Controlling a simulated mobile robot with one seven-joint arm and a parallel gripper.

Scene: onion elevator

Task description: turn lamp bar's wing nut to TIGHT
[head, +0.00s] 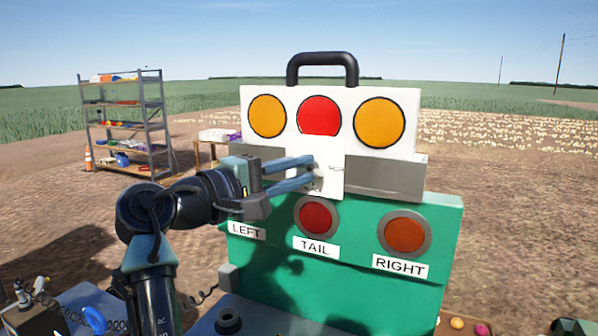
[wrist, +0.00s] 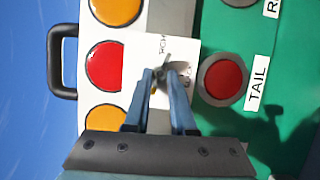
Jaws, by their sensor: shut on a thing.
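The white lamp bar (head: 270,145) stands upright on top of a green panel, with a black handle and a row of orange, red and orange lamps. Its lower white tab (head: 330,185) carries the small grey wing nut (wrist: 161,74), which shows between my fingertips in the wrist view. My gripper (head: 314,175) reaches in from the left, shut on the wing nut; it also shows in the wrist view (wrist: 164,73). The fingers hide much of the nut. Small lettering on the tab is partly covered and too small to read surely, so the nut's setting cannot be told.
The green panel (head: 350,270) below has red and orange lamps labelled LEFT, TAIL and RIGHT; my arm hides the left lamp. A shelf rack (head: 125,125) and a table stand behind at left. Open dirt lies to the right.

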